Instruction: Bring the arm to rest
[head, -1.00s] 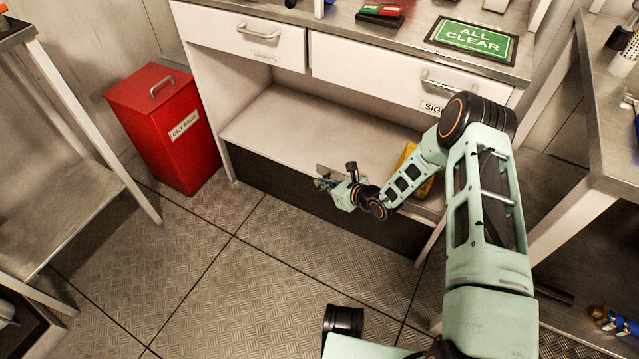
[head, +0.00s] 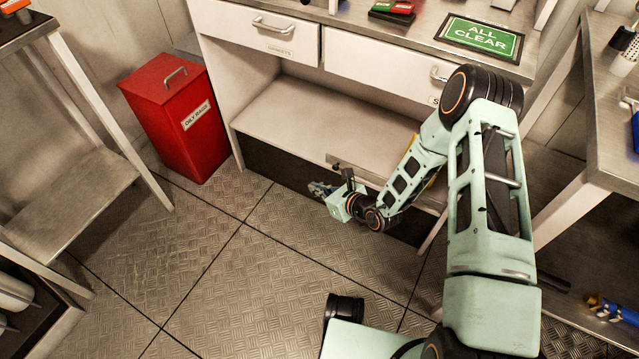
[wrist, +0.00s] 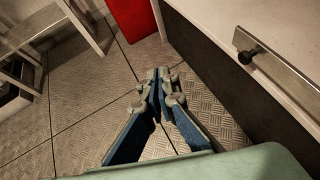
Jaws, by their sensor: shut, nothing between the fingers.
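My gripper (head: 320,189) is at the end of my pale green arm, in front of the low shelf of the white bench in the head view. In the wrist view my gripper (wrist: 163,78) points out over the patterned floor, its fingertips together with nothing between them. My arm is bent, with the forearm angled down and to the left. The gripper appears apart from the bench and the floor. A yellow object behind the forearm is almost wholly hidden.
The white bench (head: 372,72) has two closed drawers and an open shelf (head: 310,115). A red oily-rags bin (head: 172,118) stands at its left; it also shows in the wrist view (wrist: 130,17). Metal tables flank both sides. The floor (head: 225,270) at centre left is clear.

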